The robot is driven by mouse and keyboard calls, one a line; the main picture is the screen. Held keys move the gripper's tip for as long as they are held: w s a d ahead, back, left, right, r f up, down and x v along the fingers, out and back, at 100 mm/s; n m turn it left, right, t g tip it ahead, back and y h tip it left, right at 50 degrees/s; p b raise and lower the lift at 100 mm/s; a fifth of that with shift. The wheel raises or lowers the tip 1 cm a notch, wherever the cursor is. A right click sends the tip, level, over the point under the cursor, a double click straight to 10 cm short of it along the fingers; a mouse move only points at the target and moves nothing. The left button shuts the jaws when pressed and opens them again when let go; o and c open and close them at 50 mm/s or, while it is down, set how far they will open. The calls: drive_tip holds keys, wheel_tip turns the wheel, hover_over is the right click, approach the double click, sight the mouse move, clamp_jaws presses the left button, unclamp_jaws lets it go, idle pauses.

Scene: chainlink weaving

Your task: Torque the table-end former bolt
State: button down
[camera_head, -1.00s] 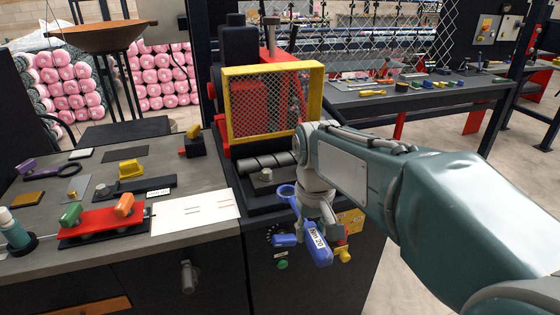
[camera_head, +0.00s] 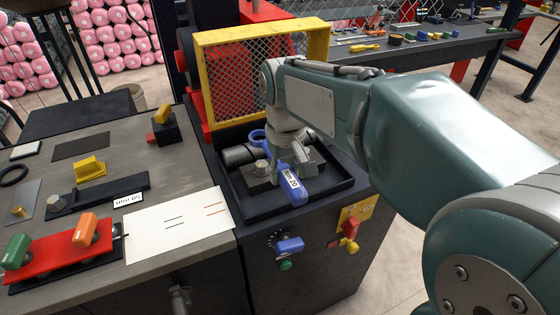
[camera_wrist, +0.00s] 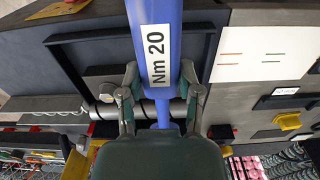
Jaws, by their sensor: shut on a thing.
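A blue torque wrench marked "Nm 20" (camera_head: 291,186) is in my gripper (camera_head: 300,167), and its handle fills the middle of the wrist view (camera_wrist: 155,20). In the wrist view, the two fingers of my gripper (camera_wrist: 160,84) close on the wrench from both sides. The wrench's blue ring end (camera_head: 257,137) shows behind and left of the gripper, above the grey former (camera_head: 240,155). A silver bolt (camera_head: 262,168) stands on a dark block left of the handle, and the ring appears apart from it. My wrist hides the former's right part.
A yellow mesh guard (camera_head: 246,78) stands raised behind the former. The black tray rim (camera_head: 310,193) surrounds the work area. A blue knob (camera_head: 289,244) and a red-yellow switch (camera_head: 350,232) are on the machine front. The left table holds a red fixture (camera_head: 60,252) and white card (camera_head: 178,225).

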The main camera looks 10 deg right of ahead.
drive_tip(key=shift+s, duration=0.15)
drive_tip(key=shift+f, duration=2.75)
drive_tip(key=shift+d+f, duration=0.1)
drive_tip(key=shift+f, duration=1.6)
drive_tip(key=shift+r, duration=0.1)
drive_tip(key=shift+s+a+m, duration=0.2)
drive_tip(key=shift+a+m, duration=0.8)
drive_tip(key=shift+a, duration=0.35)
drive_tip(key=shift+a+m, duration=0.9)
drive_tip(key=shift+a, duration=0.2)
drive_tip(key=shift+w+a+m, duration=0.1)
drive_tip(key=shift+a+m, duration=0.6)
drive_tip(key=shift+a, duration=0.15)
drive_tip(key=shift+w+a+m, duration=0.25)
drive_tip(key=shift+a+m, duration=0.4)
drive_tip(key=shift+a, duration=0.1)
drive_tip(key=shift+w+a+m, duration=0.25)
drive_tip(key=shift+a+m, duration=0.4)
drive_tip(key=shift+a, duration=0.1)
